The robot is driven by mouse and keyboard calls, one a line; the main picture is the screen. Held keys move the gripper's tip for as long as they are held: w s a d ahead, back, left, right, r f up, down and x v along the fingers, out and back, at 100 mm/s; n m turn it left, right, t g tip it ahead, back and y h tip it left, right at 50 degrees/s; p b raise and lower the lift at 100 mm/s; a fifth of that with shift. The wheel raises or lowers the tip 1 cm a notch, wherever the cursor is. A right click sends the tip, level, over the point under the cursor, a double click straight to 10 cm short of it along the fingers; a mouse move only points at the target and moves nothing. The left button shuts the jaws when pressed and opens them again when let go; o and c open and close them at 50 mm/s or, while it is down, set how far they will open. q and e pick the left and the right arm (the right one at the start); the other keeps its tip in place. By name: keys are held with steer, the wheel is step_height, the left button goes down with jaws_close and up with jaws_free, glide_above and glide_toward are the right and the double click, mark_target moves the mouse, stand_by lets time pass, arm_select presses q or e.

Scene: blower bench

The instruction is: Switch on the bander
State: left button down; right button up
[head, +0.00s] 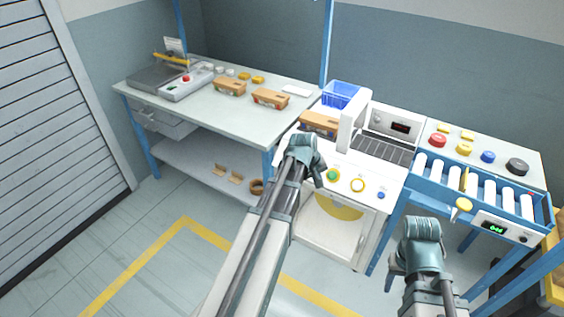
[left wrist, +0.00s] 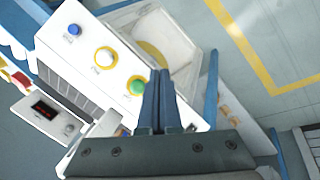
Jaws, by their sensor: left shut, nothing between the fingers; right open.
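The bander is a white machine (head: 388,178) with an arch, a dark display and a slatted top. Its sloped front panel carries a green button (head: 333,174), a white button with a yellow ring (head: 357,185) and a blue button (head: 381,195). My left gripper (head: 320,182) is shut and empty, close to the green button, just left of it in the head view. In the left wrist view its fingers (left wrist: 161,74) lie right beside the green button (left wrist: 137,86); I cannot tell whether they touch. My right gripper (head: 417,275) is open, low in front of the roller conveyor.
A cardboard box (head: 320,122) sits at the bander's left side, near a blue crate (head: 342,94). A bench (head: 215,115) with boxes and a sealer (head: 175,82) stands left. The floor in front is clear.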

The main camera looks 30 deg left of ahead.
arm_select(q)
steer(key=w+a+n+t, duration=0.1)
steer(key=a+n, duration=0.3)
steer(key=a, duration=0.7)
steer(key=w+a+r+n+t+y+b, duration=0.1)
steer(key=w+a+n+t, duration=0.1)
steer(key=a, duration=0.9)
steer(key=shift+w+a+r+n, duration=0.2)
steer(key=shift+w+n, duration=0.5)
steer(key=shift+n, duration=0.5)
steer(key=shift+f, duration=0.15)
steer(key=b, duration=1.1)
glide_toward(281, 159)
steer(key=f, duration=0.1)
steer(key=w+d+f, duration=0.1)
steer(key=f, duration=0.1)
steer(key=w+d+f, duration=0.1)
steer(key=shift+w+d+f, duration=0.15)
steer(key=shift+w+f, duration=0.05)
steer(key=shift+w, duration=0.05)
steer(key=shift+w+f, duration=0.25)
steer(key=shift+w, duration=0.1)
